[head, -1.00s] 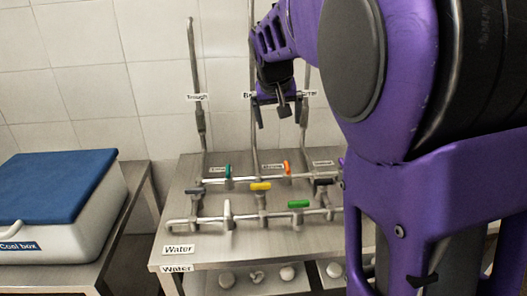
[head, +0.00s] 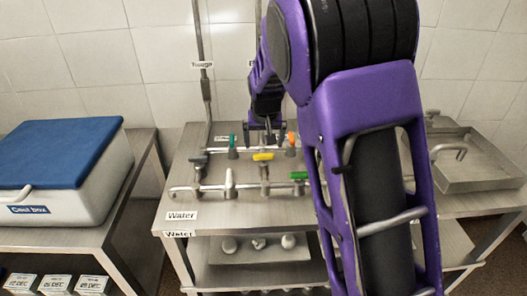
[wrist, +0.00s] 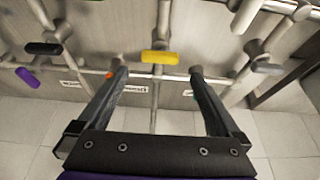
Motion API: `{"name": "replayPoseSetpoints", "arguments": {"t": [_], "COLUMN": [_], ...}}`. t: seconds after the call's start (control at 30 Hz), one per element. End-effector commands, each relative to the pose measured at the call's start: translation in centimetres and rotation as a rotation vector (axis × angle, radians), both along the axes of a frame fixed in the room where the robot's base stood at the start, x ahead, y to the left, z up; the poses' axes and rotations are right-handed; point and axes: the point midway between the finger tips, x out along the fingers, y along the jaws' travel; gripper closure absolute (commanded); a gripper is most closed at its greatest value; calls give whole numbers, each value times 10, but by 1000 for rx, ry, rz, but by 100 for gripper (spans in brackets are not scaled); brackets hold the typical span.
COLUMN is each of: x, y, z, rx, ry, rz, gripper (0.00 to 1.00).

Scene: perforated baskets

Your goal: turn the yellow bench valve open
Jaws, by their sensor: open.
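The yellow valve handle (head: 263,157) sits on the pipework above the metal bench (head: 230,210), on a short vertical stem, and lies crosswise to that stem. It also shows in the wrist view (wrist: 158,57), near the fingertips and level with the gap between them. My gripper (head: 264,138) points down just behind and above the yellow handle in the head view, fingers apart and empty. In the wrist view its two fingers (wrist: 158,70) stand on either side of the handle's line. Whether they are at the handle's depth I cannot tell.
An orange handle (head: 291,140), teal handle (head: 233,141), green handle (head: 299,176), white handle (head: 229,180) and grey-blue handle (head: 198,160) stand close around. Upright pipes rise behind. A cool box (head: 70,190) is left; a sink (head: 480,165) is right.

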Motion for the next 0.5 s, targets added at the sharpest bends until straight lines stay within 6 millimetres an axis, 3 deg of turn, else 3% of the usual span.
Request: {"name": "replayPoseSetpoints", "arguments": {"t": [0.2, 0.5], "x": [16, 24], "y": [-1, 0], "z": [-38, -56], "rx": [-1, 0], "ry": [1, -1], "rz": [0, 1], "gripper": [0, 0]}}
